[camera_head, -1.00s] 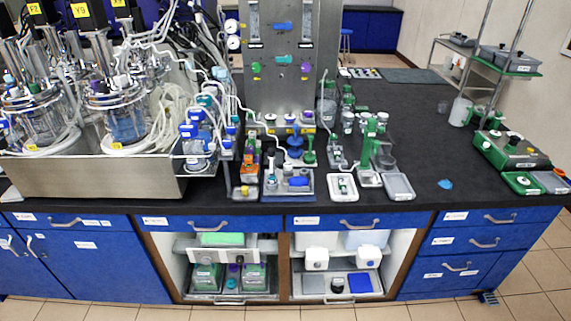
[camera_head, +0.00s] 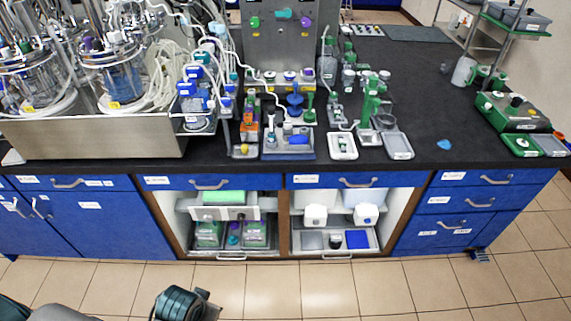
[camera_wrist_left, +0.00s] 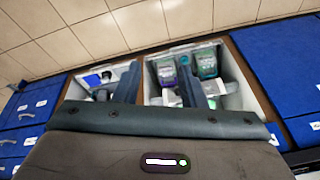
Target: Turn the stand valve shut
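I cannot tell for sure which part is the stand valve. A green stand (camera_head: 369,103) rises from the bench right of centre, with a small green and white fitting at its top. A steel panel (camera_head: 260,52) at the back carries a teal knob (camera_head: 284,14), a green knob (camera_head: 255,22) and a purple knob (camera_head: 305,21). My left gripper (camera_wrist_left: 162,88) shows in the left wrist view with its two fingers apart and nothing between them. It faces the cabinet shelves, away from the bench top. My right gripper is not in view.
Glass bioreactors with tubing stand in a steel tray (camera_head: 90,139) at the left. A small white tray (camera_head: 343,146) and a grey tray (camera_head: 398,146) lie near the bench front. A green balance-like device (camera_head: 512,110) sits at the right.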

